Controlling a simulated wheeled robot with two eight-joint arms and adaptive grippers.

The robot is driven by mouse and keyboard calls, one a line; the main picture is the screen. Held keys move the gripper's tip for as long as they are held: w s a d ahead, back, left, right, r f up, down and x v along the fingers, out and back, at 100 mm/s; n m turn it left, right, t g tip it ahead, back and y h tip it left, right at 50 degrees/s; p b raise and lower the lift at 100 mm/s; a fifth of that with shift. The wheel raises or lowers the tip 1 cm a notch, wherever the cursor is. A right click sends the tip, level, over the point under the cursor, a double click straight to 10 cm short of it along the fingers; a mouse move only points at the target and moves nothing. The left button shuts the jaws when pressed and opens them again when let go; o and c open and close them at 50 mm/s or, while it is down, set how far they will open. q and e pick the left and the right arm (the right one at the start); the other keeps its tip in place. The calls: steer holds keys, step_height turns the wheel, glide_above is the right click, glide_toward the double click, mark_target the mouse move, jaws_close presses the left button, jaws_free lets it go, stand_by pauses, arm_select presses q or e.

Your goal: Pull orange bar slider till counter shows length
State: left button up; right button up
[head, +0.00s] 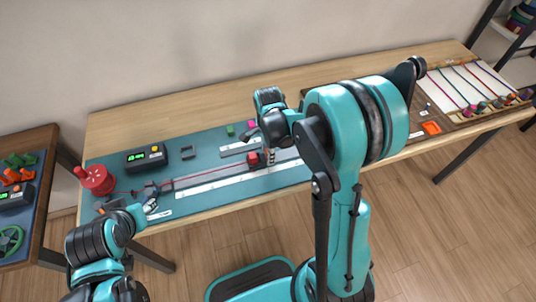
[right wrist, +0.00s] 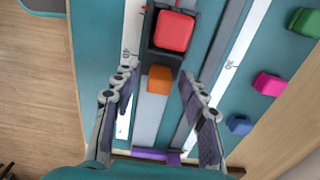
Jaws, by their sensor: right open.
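The orange block (right wrist: 159,79) sits on the dark slider carriage, close to a red block (right wrist: 174,31). My right gripper (right wrist: 157,84) is open, with one finger on each side of the orange block; contact is not clear. In the head view, the red block (head: 253,158) shows on the track, and my right gripper (head: 262,141) hides much of the slider. The black counter (head: 145,160) has a lit green display, too small to read surely. My left gripper (head: 149,207) is low at the mat's front left; its jaws are too small to judge.
A red spool (head: 97,180) stands at the mat's left end, with a red cord running right. White scales lie beside the track. Green (right wrist: 304,22), pink (right wrist: 269,84) and blue (right wrist: 240,124) cubes lie to the right in the wrist view. A purple bar (right wrist: 157,155) lies nearby.

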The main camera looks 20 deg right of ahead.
mark_target(282, 155)
steer(key=shift+f, duration=0.25)
jaws_close()
steer(key=shift+s+d, duration=0.15)
steer(key=shift+d, duration=1.15)
steer(key=shift+s+d, duration=0.1)
steer(key=shift+d, duration=1.15)
jaws_free()
steer(key=shift+r, duration=0.1)
